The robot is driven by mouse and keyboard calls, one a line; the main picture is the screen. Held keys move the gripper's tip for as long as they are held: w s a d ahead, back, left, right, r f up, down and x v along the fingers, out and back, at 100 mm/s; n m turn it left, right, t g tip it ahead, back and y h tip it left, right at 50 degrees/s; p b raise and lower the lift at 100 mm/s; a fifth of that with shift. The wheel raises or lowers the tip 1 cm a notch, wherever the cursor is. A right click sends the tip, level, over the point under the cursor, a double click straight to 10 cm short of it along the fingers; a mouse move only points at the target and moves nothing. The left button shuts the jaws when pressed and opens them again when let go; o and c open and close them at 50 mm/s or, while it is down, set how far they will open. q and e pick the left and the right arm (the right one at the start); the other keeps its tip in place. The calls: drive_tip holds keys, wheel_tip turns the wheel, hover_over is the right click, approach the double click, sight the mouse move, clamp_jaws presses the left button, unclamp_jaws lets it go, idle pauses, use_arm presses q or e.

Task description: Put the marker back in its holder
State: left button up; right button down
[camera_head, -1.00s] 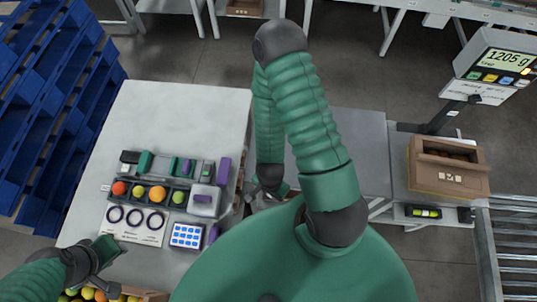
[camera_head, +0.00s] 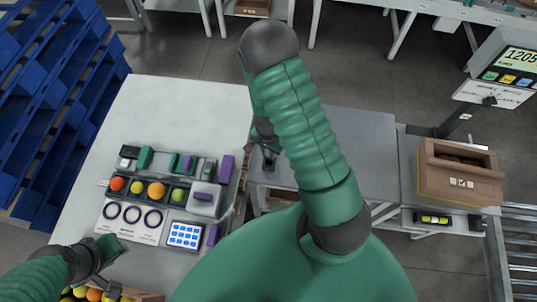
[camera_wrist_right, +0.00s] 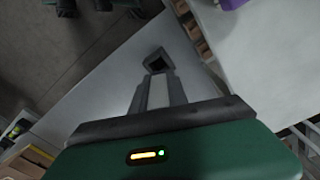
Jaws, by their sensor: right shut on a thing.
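My right gripper (camera_head: 267,161) is over the grey table section just right of the white bench, partly behind my own arm. In the right wrist view its fingers (camera_wrist_right: 157,64) come together at a small dark, square-ended thing and are shut on it. Its shape is mostly hidden, so I cannot tell for sure that it is the marker. My left gripper (camera_head: 108,272) is low at the left, by the front edge of the white bench; its fingertips are too small to read. I cannot make out a marker holder with certainty.
The white bench (camera_head: 175,105) carries a rack of coloured balls, a ring card (camera_head: 133,218) and a blue-button pad (camera_head: 185,235). At right are a brown carton (camera_head: 458,185), a scale display (camera_head: 515,62) and a black item with a yellow-green band (camera_head: 433,219). The grey table is clear.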

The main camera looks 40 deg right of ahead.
wheel_tip(320, 180, down, 3)
drive_tip(key=shift+f, duration=0.2)
drive_tip(key=shift+f+b, duration=0.5)
drive_tip(key=shift+f, duration=0.1)
drive_tip(key=c, duration=1.3)
unclamp_jaws()
